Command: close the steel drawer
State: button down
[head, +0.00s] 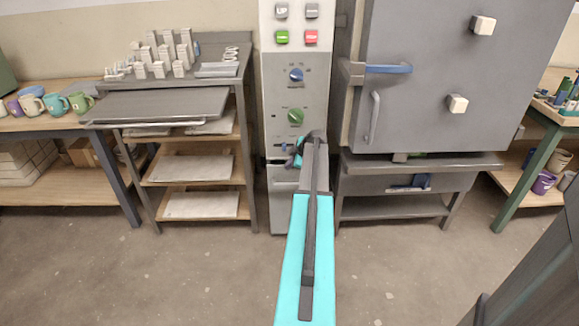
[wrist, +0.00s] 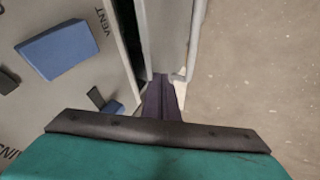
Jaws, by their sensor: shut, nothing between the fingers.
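The steel drawer (head: 283,187) is the light grey front low in the control cabinet, partly hidden behind my arm in the head view. In the wrist view the drawer front (wrist: 166,35) runs up from the middle with a bar handle (wrist: 196,35) on its right. A dark gap between it and the cabinet panel shows it standing somewhat open. My gripper (head: 297,152) is in front of the cabinet near the drawer's top. Its dark fingers (wrist: 162,92) are shut and empty, close to the drawer front; I cannot tell whether they touch it.
The cabinet panel (head: 296,78) with knobs and buttons rises above the drawer. A grey kiln (head: 430,110) on a stand is close on the right. A shelf rack (head: 160,105) with boards and white pieces stands on the left. The floor (head: 180,275) in front is clear.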

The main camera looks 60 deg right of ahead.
jog(key=shift+a, duration=0.1)
jog(key=s+a+r, duration=0.4)
jog(key=s+r, duration=0.4)
jog(key=shift+a, duration=0.35)
dwell(0.3)
